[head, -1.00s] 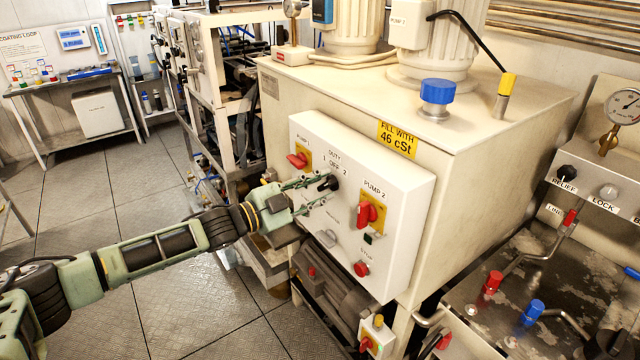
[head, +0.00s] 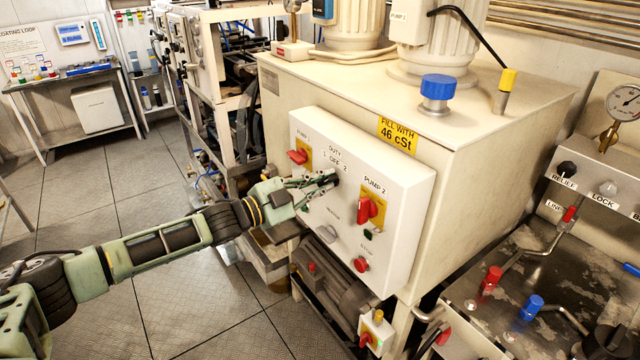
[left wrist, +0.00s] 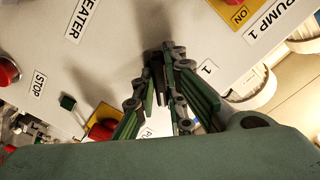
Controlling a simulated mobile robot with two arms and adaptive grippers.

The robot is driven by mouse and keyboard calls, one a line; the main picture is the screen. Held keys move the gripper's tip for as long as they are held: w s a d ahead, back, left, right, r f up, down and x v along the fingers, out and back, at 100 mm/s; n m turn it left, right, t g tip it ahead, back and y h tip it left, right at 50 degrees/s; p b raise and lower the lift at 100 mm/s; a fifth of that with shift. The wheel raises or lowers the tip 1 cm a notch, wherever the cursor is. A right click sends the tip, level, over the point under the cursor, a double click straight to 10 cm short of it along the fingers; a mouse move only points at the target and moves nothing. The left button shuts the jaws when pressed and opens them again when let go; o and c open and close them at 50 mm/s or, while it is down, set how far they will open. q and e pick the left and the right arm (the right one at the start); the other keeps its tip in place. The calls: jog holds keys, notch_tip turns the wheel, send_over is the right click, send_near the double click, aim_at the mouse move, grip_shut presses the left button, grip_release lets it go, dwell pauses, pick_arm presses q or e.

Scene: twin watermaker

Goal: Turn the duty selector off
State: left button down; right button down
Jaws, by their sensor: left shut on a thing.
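The duty selector (head: 335,179) is a small black knob below the "DUTY 1 OFF 2" lettering on the white control panel (head: 405,262). My left gripper (head: 331,179) is at the knob, with its fingers closed together on it. In the left wrist view the green fingers (left wrist: 166,58) come together at the dark knob, near the "1" label. The fingers hide most of the knob, so I cannot tell which position it points to. My right gripper is not in view.
Red PUMP 1 (head: 298,156) and PUMP 2 (head: 366,211) handles flank the selector on yellow plates. A red stop button (head: 361,265) sits lower on the panel. The cream tank (head: 480,180) stands behind. Open floor lies to the left.

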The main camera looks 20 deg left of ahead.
pick_arm(q)
jog(key=n+p, duration=0.3)
jog(key=shift+r+n, duration=0.1)
jog(key=shift+n, duration=0.3)
jog(key=shift+n+p, duration=0.65)
jog(key=shift+n, duration=0.55)
jog(key=shift+n+p, duration=0.5)
jog(key=shift+n, duration=0.7)
jog(key=c, duration=1.8)
grip_release()
jog(key=v, duration=1.2)
